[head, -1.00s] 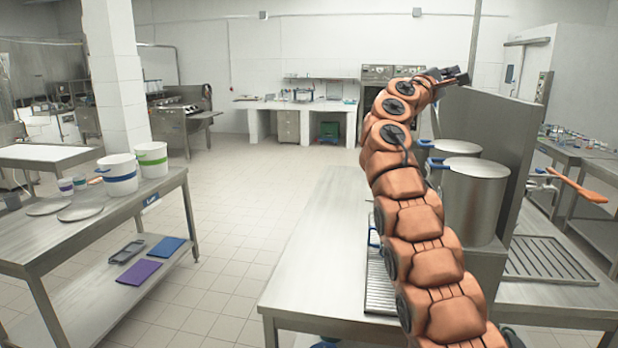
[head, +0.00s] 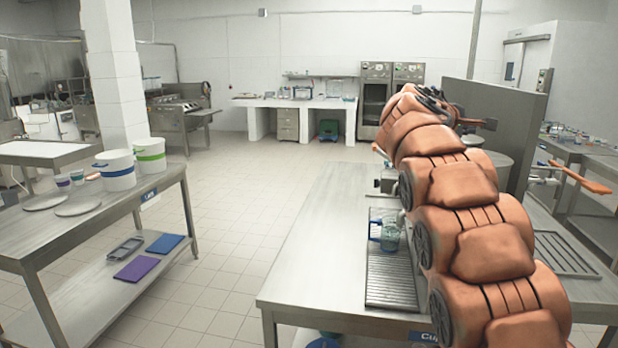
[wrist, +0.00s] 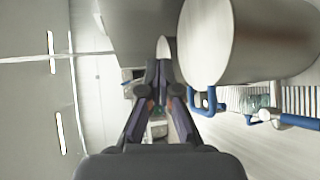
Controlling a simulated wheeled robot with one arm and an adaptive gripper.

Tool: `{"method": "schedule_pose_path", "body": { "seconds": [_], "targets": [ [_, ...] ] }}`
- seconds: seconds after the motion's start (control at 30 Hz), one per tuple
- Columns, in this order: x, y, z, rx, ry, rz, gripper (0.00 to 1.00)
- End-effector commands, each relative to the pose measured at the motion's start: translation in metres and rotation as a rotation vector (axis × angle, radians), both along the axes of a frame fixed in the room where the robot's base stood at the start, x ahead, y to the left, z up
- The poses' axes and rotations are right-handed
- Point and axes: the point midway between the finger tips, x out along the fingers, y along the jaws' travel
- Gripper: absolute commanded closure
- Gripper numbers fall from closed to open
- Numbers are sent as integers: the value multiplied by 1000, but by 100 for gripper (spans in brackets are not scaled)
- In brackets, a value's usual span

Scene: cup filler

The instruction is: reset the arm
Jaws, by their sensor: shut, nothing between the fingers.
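My orange arm rises over the right side of the steel table in the head view. A large steel pot (wrist: 205,40) with blue handles lies to the right of the fingers in that view. A clear cup (head: 389,236) with a blue handle stands on the slatted drip tray (head: 390,285), left of my arm. My arm hides most of the pots in the head view.
The grey panel (head: 500,105) stands close to my gripper. The steel table (head: 310,235) is clear on its left part. A side table (head: 95,225) at the left holds white buckets (head: 118,172) and lids. The tiled floor (head: 250,180) between the tables is free.

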Motion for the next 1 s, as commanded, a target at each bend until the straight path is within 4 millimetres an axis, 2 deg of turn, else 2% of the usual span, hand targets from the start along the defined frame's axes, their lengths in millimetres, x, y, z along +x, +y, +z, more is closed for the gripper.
{"method": "schedule_pose_path", "body": {
  "seconds": [0.03, 0.27, 0.47, 0.77, 1.0],
  "targets": [
    [-13, 0, -15, 42, 15, -10, 100],
    [-74, 2, -85, 261, 74, -74, 100],
    [-137, 15, -147, 452, 124, -146, 100],
    [-247, 51, -242, 731, 211, -285, 100],
    [-345, 94, -313, 938, 291, -423, 100]
  ]
}}
